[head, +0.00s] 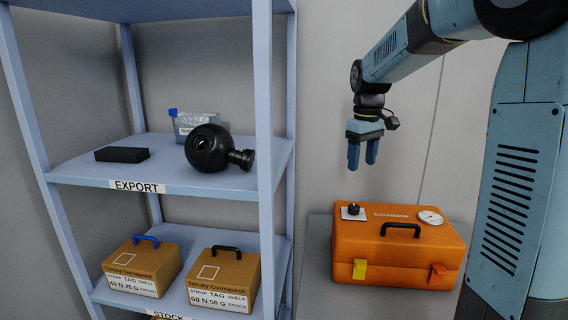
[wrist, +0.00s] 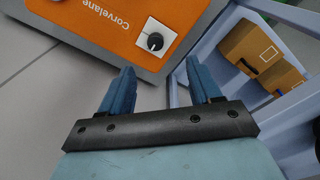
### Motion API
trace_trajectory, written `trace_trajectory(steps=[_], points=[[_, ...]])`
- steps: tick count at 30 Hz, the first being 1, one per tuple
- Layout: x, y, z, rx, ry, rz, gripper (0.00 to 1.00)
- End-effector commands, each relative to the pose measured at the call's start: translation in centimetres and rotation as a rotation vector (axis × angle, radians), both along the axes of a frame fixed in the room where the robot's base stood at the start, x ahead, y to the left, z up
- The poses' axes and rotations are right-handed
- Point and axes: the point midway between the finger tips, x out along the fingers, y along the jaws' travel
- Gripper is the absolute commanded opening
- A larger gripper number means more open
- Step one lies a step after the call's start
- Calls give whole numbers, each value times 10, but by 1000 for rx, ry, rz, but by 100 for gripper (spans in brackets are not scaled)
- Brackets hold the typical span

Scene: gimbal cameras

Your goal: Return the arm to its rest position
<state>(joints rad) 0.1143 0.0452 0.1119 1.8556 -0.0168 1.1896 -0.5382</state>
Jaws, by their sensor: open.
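My arm reaches in from the upper right in the head view. My gripper (head: 363,153) hangs with its blue fingers pointing down, open and empty, above the left part of an orange case (head: 398,262). In the wrist view my gripper (wrist: 158,88) shows its two fingers apart with nothing between them. The orange case (wrist: 118,22) lies beyond the fingers there, with its black knob (wrist: 155,41) on a white plate. The gripper does not touch the case.
A blue-grey shelf (head: 264,130) stands left of the gripper. Its EXPORT level holds a black round camera (head: 209,148), a black block (head: 122,154) and a clear blue-capped container (head: 187,123). Two cardboard boxes (head: 222,278) (head: 143,266) sit below. The wall behind the gripper is bare.

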Motion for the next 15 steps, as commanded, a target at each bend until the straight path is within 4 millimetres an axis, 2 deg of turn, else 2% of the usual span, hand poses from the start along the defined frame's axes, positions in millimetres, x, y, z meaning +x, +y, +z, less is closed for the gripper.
trace_trajectory(steps=[1, 6, 15], points=[[-15, 1, 7, -2, -22, -21, 63], [-61, 4, 20, -2, -91, -105, 63], [-141, 7, 28, 23, -215, -251, 63]])
